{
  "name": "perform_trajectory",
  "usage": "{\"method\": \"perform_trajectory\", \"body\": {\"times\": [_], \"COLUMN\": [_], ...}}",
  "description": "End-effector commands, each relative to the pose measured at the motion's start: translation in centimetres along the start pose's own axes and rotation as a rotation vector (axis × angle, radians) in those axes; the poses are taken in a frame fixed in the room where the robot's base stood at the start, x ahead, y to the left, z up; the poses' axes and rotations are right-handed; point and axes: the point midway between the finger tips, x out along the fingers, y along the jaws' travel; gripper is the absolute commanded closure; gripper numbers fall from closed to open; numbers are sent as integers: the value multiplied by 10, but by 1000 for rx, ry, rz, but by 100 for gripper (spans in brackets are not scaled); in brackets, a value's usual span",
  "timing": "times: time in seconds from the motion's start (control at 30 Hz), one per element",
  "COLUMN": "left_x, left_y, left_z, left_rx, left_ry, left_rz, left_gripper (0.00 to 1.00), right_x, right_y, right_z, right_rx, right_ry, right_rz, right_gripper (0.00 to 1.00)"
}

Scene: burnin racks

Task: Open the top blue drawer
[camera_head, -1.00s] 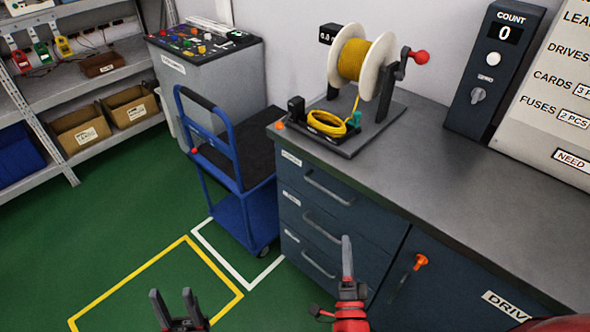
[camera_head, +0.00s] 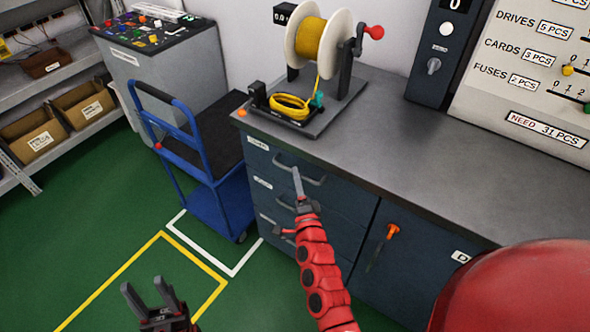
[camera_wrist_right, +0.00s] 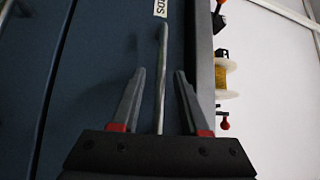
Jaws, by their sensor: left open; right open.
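The top blue drawer (camera_head: 263,163) is in the dark blue cabinet under the grey worktop, and its front looks flush and closed. Its grey bar handle (camera_head: 314,181) is partly behind my right gripper (camera_head: 298,184) in the head view. In the right wrist view, my right gripper (camera_wrist_right: 160,82) is open. The handle (camera_wrist_right: 161,62) runs between its two fingers there, with a finger on each side and gaps showing; I cannot tell how deep it sits. My left gripper (camera_head: 147,294) is open and empty over the green floor, well away from the cabinet.
Two lower drawers sit below, partly hidden by my right arm. A cabinet door with an orange latch (camera_head: 392,231) is to their right. A blue cart (camera_head: 218,150) stands close left of the cabinet. A yellow wire spool (camera_head: 322,40) stands on the worktop (camera_head: 400,135).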

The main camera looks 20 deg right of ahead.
Motion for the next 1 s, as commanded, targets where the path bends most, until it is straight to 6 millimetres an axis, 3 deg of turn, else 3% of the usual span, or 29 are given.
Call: {"method": "perform_trajectory", "body": {"times": [0.2,0.57,0.8,1.0], "left_x": [4,4,4,4], "left_y": [0,0,0,0], "left_z": [-1,-1,-1,-1], "left_rx": [0,0,0,0], "left_ry": [0,0,0,0], "left_rz": [0,0,0,0], "left_gripper": [50,50,50,50], "right_x": [24,28,28,28], "right_y": [0,0,0,0], "right_z": [0,0,0,0], "right_rx": [-2,-1,-1,-1], "right_ry": [-1,0,1,1], "right_rz": [0,0,-1,-1], "right_gripper": [55,55,97,100]}}
